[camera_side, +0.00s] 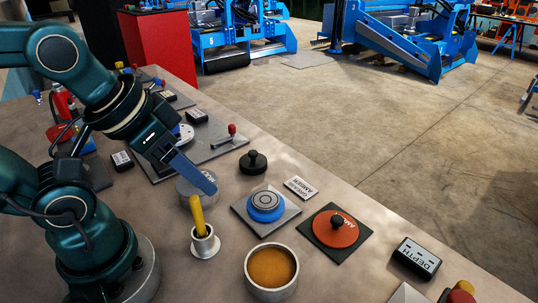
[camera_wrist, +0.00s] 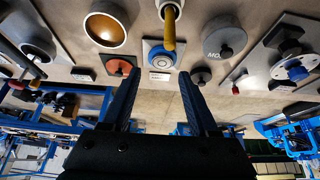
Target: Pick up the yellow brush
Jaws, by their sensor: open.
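The yellow brush (camera_side: 197,214) stands in a small pale metal holder (camera_side: 206,246), its yellow handle sticking up with a slight tilt. Its lower end is hidden in the holder. In the wrist view the yellow handle (camera_wrist: 169,32) shows at the top, with the holder (camera_wrist: 171,8) at the picture's edge. My gripper (camera_side: 210,187) has blue fingers and is near the top of the handle in the side view, apart from the brush as far as I can see. In the wrist view my gripper (camera_wrist: 158,74) is open and nothing is between the fingers.
A cup of tan material (camera_side: 271,267) stands right of the holder. A blue round piece on a plate (camera_side: 266,204), an orange disc (camera_side: 336,227) and a black knob (camera_side: 253,162) are nearby. A grey cylinder (camera_side: 188,190) stands behind the brush. A DEPTH block (camera_side: 417,257) lies farther right.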

